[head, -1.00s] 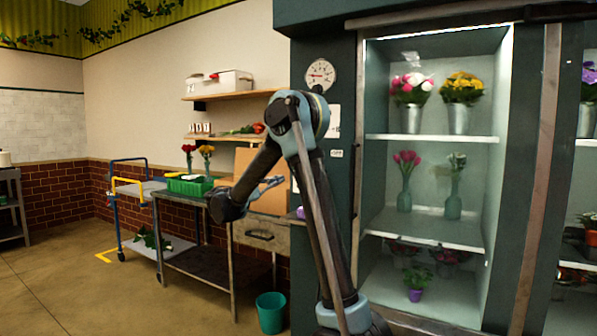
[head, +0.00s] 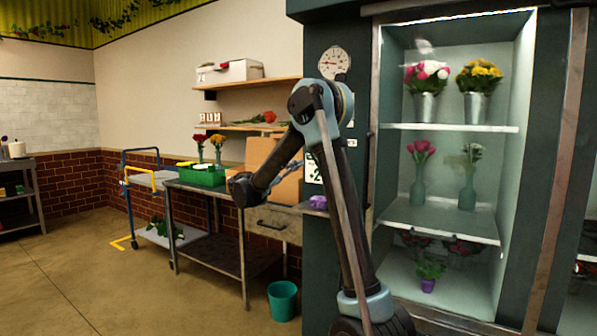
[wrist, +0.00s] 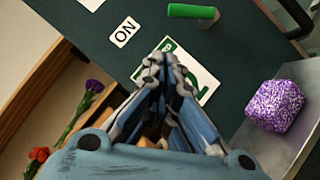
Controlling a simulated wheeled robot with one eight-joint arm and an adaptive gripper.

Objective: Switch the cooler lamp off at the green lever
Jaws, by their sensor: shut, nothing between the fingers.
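The green lever (wrist: 193,11) sits on the dark green cooler panel at the top of the wrist view. A white ON label (wrist: 124,31) is to its left, with a gap between them. A white card with green markings (wrist: 205,82) is below the lever, partly hidden by my fingers. My gripper (wrist: 160,58) is shut and empty, its tips in front of the card and apart from the lever in the picture. In the head view the cooler (head: 365,75) has a brightly lit interior. The lever cannot be made out there.
A purple speckled block (wrist: 275,105) sits on a ledge right of my gripper. A worktable (head: 210,235) with a green crate (head: 203,176) stands left of the cooler. A teal bin (head: 283,300) is on the floor. Open floor lies at the left.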

